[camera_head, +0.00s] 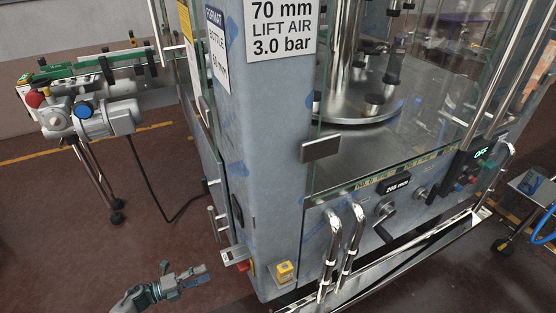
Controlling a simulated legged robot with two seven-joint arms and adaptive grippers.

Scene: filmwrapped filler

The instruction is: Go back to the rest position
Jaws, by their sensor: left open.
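My left gripper (196,277) shows at the bottom, left of the middle, over the brown floor. Its fingers point right and stand apart, with nothing between them. It is close to the lower left corner of the filler machine (264,150), apart from it as far as I can see. The machine is a tall grey cabinet with blue marks, glass panels and a round steel table inside. My right gripper is not in view.
Steel handles (329,255) and a long rail stick out from the machine's front. A yellow box (285,272) sits low near its corner. A conveyor with a motor (108,118) stands at the left on thin legs, with a black cable. The floor (90,220) at lower left is clear.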

